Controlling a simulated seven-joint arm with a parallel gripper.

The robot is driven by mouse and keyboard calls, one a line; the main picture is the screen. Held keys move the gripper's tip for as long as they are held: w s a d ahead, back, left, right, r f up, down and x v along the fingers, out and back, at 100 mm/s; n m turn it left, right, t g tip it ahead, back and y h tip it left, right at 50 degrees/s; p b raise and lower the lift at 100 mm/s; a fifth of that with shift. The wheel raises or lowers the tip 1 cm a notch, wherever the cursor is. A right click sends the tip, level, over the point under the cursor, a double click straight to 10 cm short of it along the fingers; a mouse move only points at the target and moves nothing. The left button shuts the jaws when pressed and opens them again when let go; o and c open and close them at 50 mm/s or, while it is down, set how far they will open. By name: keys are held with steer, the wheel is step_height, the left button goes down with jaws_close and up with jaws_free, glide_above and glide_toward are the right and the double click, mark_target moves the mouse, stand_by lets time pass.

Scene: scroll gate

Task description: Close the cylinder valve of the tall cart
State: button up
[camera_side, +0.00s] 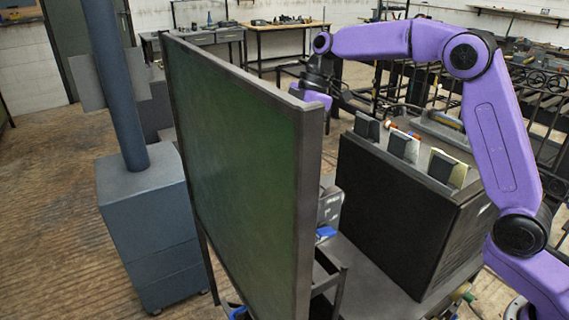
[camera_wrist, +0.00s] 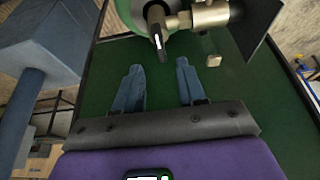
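In the wrist view my gripper (camera_wrist: 160,66) is open, with two blue-grey fingers apart and nothing between them. Just beyond the fingertips, at the top edge, is a metal valve fitting (camera_wrist: 205,16) with a dark, pale-marked part (camera_wrist: 158,30) at its left end. This part lies in front of the gap between the fingers and looks apart from them. A rounded green surface (camera_wrist: 122,17), perhaps the cylinder, shows behind it, cut off by the frame. In the side view my gripper's fingertips, the valve and the tall cart are hidden or cannot be made out.
A large green dark-framed panel (camera_side: 235,150) stands upright before my gripper in the side view. A blue-grey cabinet with a post (camera_side: 150,210) stands left. A black box-like unit (camera_side: 400,215) stands right, below my arm. A dark plate (camera_wrist: 258,28) juts beside the fitting.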

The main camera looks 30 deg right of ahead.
steer(key=x, duration=0.7)
jaws_close()
